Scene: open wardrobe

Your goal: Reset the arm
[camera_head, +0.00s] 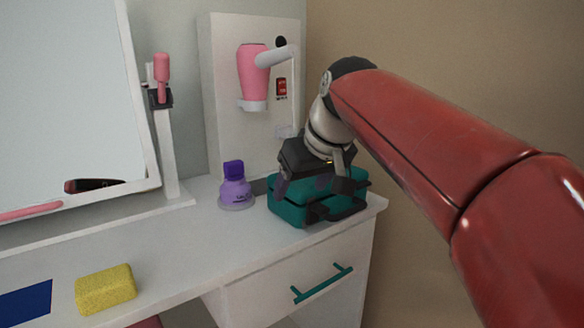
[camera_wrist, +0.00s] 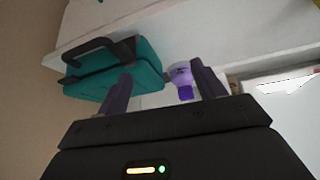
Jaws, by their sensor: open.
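My red arm reaches in from the right in the head view. My gripper (camera_head: 312,186) is open and hangs at the teal case, seeming to overlap its top; whether they touch I cannot tell. In the wrist view my gripper (camera_wrist: 162,88) has its two fingers spread wide with nothing held between them. The teal case (camera_head: 288,212) with a dark handle sits at the right end of the white table. It also shows at the upper left of the wrist view (camera_wrist: 146,70), beyond the left finger.
A purple bottle (camera_head: 236,190) stands just left of the case. A yellow sponge (camera_head: 105,290) and a blue flat item (camera_head: 25,302) lie front left on the white table (camera_head: 190,250). A mirror (camera_head: 70,90) and a panel with a pink hair dryer (camera_head: 252,72) stand behind.

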